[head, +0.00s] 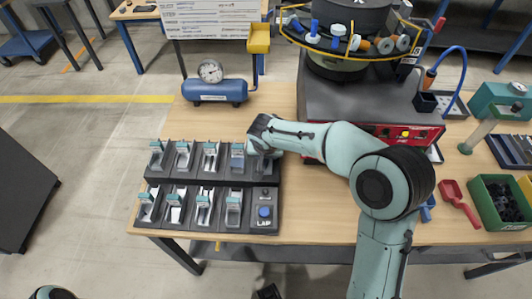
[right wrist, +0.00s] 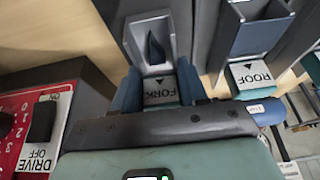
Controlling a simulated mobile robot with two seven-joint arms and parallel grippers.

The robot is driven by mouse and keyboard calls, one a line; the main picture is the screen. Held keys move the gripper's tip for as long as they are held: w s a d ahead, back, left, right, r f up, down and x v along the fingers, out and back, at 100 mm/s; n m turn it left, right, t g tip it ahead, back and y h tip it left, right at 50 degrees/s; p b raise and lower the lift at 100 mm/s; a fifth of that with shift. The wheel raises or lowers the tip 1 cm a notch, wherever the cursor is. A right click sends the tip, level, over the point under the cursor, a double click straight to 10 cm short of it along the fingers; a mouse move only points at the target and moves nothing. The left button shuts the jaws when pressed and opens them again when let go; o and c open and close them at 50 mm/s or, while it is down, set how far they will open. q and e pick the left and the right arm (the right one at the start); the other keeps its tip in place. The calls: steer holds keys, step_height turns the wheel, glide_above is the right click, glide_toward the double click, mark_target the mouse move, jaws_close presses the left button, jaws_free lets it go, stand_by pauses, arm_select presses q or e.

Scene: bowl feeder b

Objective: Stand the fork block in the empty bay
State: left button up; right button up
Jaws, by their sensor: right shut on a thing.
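The fork block (right wrist: 152,52) is pale grey with a dark pointed piece in its hollow. Its teal tab carries a FORK label (right wrist: 160,90) and sits between the fingers of my right gripper (right wrist: 160,84), which is shut on it. In the head view my right gripper (head: 262,148) is at the right end of the rack's back row. It hides most of the block and the bay there, so I cannot tell whether the block touches the bay floor. A dark tip, likely my left gripper (head: 268,292), shows at the bottom edge; its jaws are unclear.
The dark rack (head: 165,183) holds several blocks with teal tabs. The ROOF block (right wrist: 262,35) stands beside the fork block. A blue button (head: 264,212) is at the front right. A compressor (head: 214,90) stands behind, and the red DRIVE panel (head: 400,135) is to the right.

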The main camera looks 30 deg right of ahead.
steer(key=shift+r, duration=0.1)
steer(key=o, duration=1.2)
steer(key=shift+r, duration=0.35)
steer(key=p+v, duration=0.1)
steer(key=v, duration=1)
steer(key=shift+s+a+r, duration=0.1)
steer(key=shift+s, duration=0.1)
